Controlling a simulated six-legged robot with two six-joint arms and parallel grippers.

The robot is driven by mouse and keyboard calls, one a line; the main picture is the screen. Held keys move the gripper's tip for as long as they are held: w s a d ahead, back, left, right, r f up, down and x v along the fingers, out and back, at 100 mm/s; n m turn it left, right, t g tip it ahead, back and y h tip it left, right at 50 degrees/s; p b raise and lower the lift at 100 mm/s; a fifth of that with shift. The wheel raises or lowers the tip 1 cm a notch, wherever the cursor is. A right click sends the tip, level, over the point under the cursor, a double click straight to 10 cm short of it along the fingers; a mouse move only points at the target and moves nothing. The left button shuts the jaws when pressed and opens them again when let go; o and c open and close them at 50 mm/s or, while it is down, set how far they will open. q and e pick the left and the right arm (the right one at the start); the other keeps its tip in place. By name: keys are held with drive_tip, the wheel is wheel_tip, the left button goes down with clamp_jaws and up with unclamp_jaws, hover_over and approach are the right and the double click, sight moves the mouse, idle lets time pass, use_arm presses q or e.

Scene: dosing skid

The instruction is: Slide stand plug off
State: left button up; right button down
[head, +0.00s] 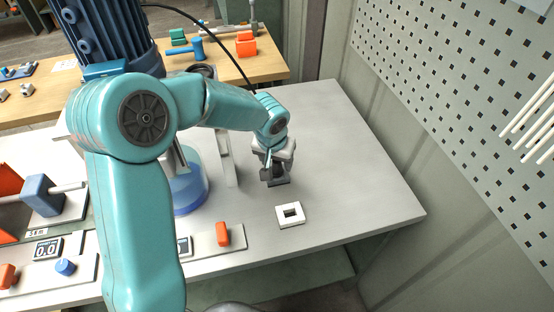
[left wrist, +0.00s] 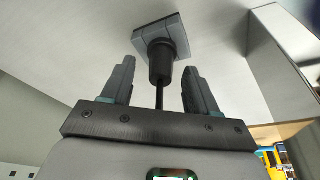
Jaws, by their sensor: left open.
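My left gripper (head: 275,166) points down over the table and is open. In the left wrist view its two fingers (left wrist: 160,88) stand on either side of a black plug (left wrist: 160,62) with a thin dark stem, and gaps show on both sides. The plug sits on a small grey square stand (left wrist: 174,35) on the table. In the head view only the dark lower part of the stand (head: 277,182) shows under the gripper; the plug is hidden there. My right gripper is not in view.
A pale upright post (head: 228,160) and a blue round vessel (head: 187,193) stand to the left. A panel with an orange knob (head: 223,234) lies front left. The table's right side is clear up to the wall.

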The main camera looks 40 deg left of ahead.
use_arm(q)
drive_tip(key=shift+w+a+f, duration=0.15)
drive_tip(key=shift+w+f, duration=0.15)
drive_tip(key=shift+f, duration=0.25)
drive_tip(key=shift+s+r, duration=0.2)
drive_tip(key=shift+s, duration=0.05)
drive_tip(key=shift+w+f, duration=0.15)
drive_tip(key=shift+w, duration=0.05)
clamp_jaws()
drive_tip(key=shift+s, duration=0.15)
drive_tip(key=shift+r+p, duration=0.55)
drive_tip(key=shift+r, duration=0.25)
drive_tip(key=shift+r+p, duration=0.8)
drive_tip(key=shift+r, duration=0.75)
